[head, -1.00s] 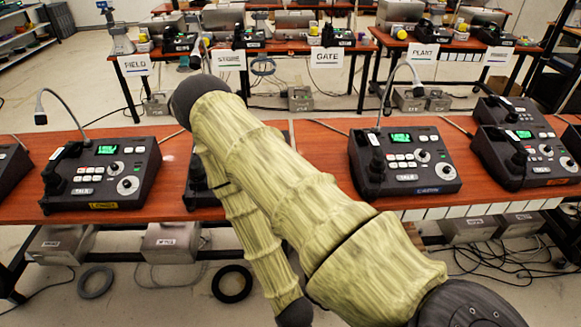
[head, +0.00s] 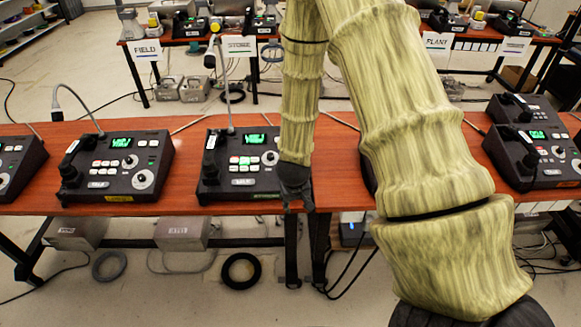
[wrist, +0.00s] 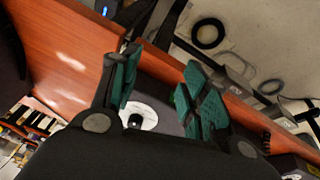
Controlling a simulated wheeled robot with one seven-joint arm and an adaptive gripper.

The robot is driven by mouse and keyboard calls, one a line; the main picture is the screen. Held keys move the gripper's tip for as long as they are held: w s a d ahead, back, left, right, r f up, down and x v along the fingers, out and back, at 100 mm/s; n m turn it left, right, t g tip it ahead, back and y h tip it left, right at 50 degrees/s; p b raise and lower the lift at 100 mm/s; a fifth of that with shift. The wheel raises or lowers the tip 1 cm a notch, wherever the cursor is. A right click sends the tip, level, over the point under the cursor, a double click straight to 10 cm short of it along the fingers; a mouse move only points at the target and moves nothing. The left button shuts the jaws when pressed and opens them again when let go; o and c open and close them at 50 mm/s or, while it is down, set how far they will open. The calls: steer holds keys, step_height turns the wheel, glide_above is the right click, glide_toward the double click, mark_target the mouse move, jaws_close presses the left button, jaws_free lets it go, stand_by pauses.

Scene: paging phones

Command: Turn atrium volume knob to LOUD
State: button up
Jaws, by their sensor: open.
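A dark paging console (head: 215,175) with a lit green screen and a handset stands on the red-brown table, and my gripper (head: 297,198) is over its right front edge. Its label is too small to read, so I cannot tell whether it is the atrium one. In the wrist view a round white dial (wrist: 148,113) with a small dark knob (wrist: 134,121) shows low between the fingers of my gripper (wrist: 162,78). The green-padded fingers are apart and hold nothing. I cannot tell whether they touch the knob. The dial's markings are unreadable.
A similar console (head: 120,170) with a yellow label stands to the left, and others (head: 530,160) stand at the right. My arm hides the table's middle right. Thin microphone necks rise behind the consoles. The table's front edge (head: 130,209) is close to my gripper.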

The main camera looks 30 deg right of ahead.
steer(key=w+d+r+m+t+p, duration=0.1)
steer(key=w+d+r, duration=0.3)
steer(key=w+r, duration=0.55)
steer(key=shift+s+a+f+p+x, duration=0.15)
steer(key=shift+p+x, duration=0.25)
steer(key=shift+x, duration=1.05)
steer(key=shift+s+p+x, duration=0.2)
steer(key=shift+p+x, duration=0.15)
steer(key=shift+x, duration=1.1)
steer(key=shift+s+a+f+p+x, duration=0.15)
steer(key=shift+p+x, duration=0.25)
steer(key=shift+x, duration=1.05)
steer(key=shift+c, duration=0.4)
steer(key=shift+y, duration=0.3)
jaws_close()
